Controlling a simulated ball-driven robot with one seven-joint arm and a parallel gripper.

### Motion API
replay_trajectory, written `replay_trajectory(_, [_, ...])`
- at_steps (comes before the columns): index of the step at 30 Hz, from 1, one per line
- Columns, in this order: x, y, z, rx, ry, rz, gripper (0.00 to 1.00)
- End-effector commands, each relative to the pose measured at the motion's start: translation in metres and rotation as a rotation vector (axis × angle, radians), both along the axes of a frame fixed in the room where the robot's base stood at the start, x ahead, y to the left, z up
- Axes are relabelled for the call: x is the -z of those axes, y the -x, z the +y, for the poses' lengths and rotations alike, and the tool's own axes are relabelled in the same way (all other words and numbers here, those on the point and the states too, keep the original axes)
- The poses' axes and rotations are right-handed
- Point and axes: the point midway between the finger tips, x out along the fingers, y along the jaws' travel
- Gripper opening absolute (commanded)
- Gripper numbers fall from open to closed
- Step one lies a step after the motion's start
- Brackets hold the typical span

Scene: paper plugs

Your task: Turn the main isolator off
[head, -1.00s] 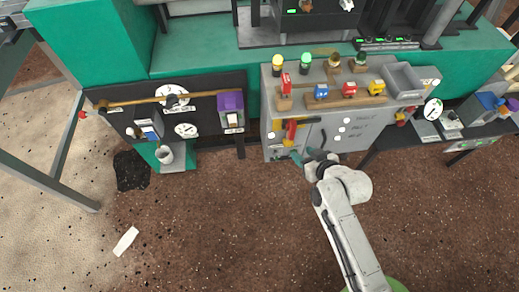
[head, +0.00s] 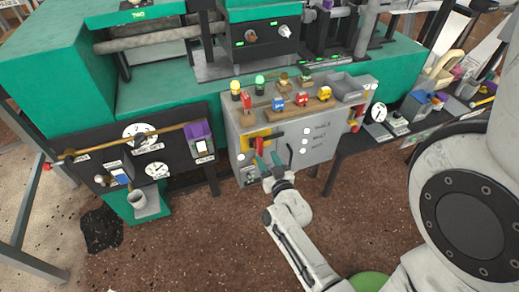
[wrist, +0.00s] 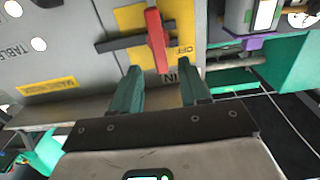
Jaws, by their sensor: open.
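The main isolator is a red handle (head: 259,146) on a yellow plate (head: 246,143) on the front of a grey cabinet (head: 300,125). In the wrist view the red handle (wrist: 156,40) stands lengthwise across a dark bar, and the yellow plate (wrist: 182,22) carries "OFF" beside it, upside down. My gripper (head: 268,160) is just below the handle in the head view. In the wrist view my gripper (wrist: 159,70) has its two green fingers open, with the handle's near end between and just beyond the tips. I cannot tell whether they touch it.
Coloured blocks (head: 302,99) and a grey tray (head: 350,88) are on top of the cabinet. A dark panel with gauges and a purple box (head: 197,137) stands to the left. A side bench (head: 378,135) stands to the right. The brown floor in front is mostly clear.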

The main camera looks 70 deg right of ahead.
Motion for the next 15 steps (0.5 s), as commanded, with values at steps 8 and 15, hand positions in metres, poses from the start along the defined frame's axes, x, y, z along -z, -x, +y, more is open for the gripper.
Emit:
replay_trajectory(8, [0.0,-0.03,-0.035,-0.001,0.0,0.0,0.45])
replay_trajectory(15, [0.0,-0.039,-0.045,-0.002,-0.001,0.001,0.45])
